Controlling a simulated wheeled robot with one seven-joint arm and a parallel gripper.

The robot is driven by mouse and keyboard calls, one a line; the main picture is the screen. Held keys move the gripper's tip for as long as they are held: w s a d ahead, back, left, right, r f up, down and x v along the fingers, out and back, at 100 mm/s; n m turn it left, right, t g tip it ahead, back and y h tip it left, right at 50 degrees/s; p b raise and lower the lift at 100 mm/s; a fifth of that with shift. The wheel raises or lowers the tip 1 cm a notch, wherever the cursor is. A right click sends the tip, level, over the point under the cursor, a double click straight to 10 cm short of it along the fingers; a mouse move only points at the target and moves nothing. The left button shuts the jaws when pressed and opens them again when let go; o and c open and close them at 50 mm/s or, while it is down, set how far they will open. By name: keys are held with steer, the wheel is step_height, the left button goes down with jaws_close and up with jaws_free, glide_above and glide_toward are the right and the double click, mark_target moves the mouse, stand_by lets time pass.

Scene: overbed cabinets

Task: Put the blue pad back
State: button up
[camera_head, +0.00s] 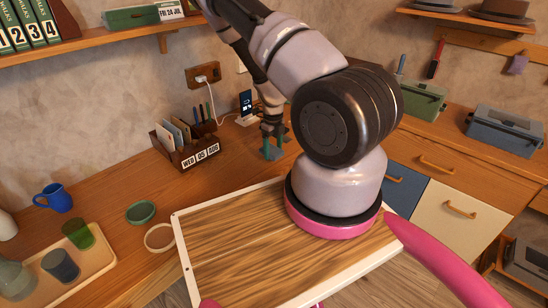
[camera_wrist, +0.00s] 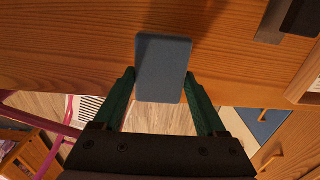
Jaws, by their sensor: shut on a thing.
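My gripper (camera_head: 272,146) is over the wooden desk, to the right of the desk rack. In the wrist view my gripper (camera_wrist: 161,82) has its green fingers on either side of the flat blue-grey pad (camera_wrist: 163,66) and is shut on it. The pad is just above or at the desktop near its front edge; I cannot tell if it touches. In the head view the pad is hard to tell from the fingers. The dark wooden rack (camera_head: 183,153) holds several upright cards or pads, with pens and date blocks.
A phone (camera_head: 246,103) on a white charging stand is behind my gripper. A blue mug (camera_head: 55,197), a green bowl (camera_head: 141,212) and a tray (camera_head: 95,262) with cups stand at left. Desktop between rack and gripper looks clear.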

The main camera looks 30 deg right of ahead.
mark_target(273, 150)
steer(key=shift+f, duration=1.85)
steer(key=o, duration=1.2)
steer(key=shift+a+f, duration=0.1)
steer(key=shift+o, duration=0.2)
step_height(273, 150, up, 12)
steer(key=shift+r, duration=0.15)
